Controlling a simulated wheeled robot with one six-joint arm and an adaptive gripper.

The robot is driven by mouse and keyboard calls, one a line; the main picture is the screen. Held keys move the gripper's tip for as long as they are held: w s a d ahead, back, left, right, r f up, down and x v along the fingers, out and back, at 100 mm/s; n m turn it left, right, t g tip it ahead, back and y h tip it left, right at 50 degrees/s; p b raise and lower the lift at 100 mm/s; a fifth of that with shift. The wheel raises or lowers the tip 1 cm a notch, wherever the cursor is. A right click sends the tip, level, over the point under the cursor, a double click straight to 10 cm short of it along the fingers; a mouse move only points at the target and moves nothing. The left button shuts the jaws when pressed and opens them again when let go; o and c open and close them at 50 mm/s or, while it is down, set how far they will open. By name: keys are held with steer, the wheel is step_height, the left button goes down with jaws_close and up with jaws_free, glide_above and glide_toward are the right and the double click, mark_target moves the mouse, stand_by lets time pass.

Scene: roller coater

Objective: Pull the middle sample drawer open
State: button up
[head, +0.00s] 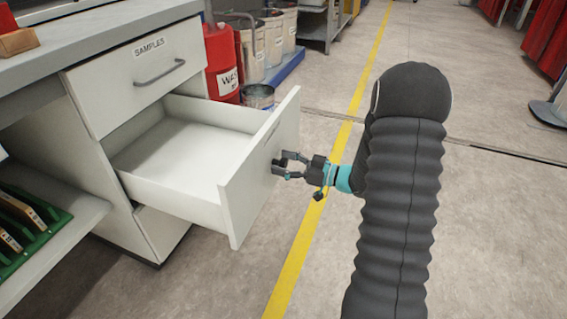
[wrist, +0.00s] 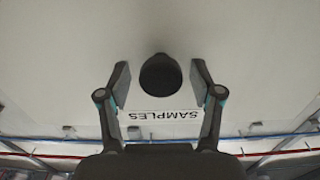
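The middle sample drawer (head: 185,160) is pulled well out of the cabinet in the head view. It is empty, with white walls and a white front panel (head: 262,165). My gripper (head: 278,165) is at the outer face of that panel. In the wrist view my gripper (wrist: 160,80) has its two fingers apart, on either side of a dark round knob-like shape (wrist: 160,73). Narrow gaps show between it and the fingers. A SAMPLES label (wrist: 165,116) shows upside down in the wrist view. In the head view the panel's outer face is mostly hidden.
The top drawer (head: 140,75), with a SAMPLES label and a bar handle (head: 160,73), is shut above. A red waste drum (head: 222,65) and metal cans (head: 258,95) stand behind the open drawer. Floor to the right, around the yellow line (head: 300,250), is clear.

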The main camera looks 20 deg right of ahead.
steer(key=v, duration=1.2)
stand_by(0.3)
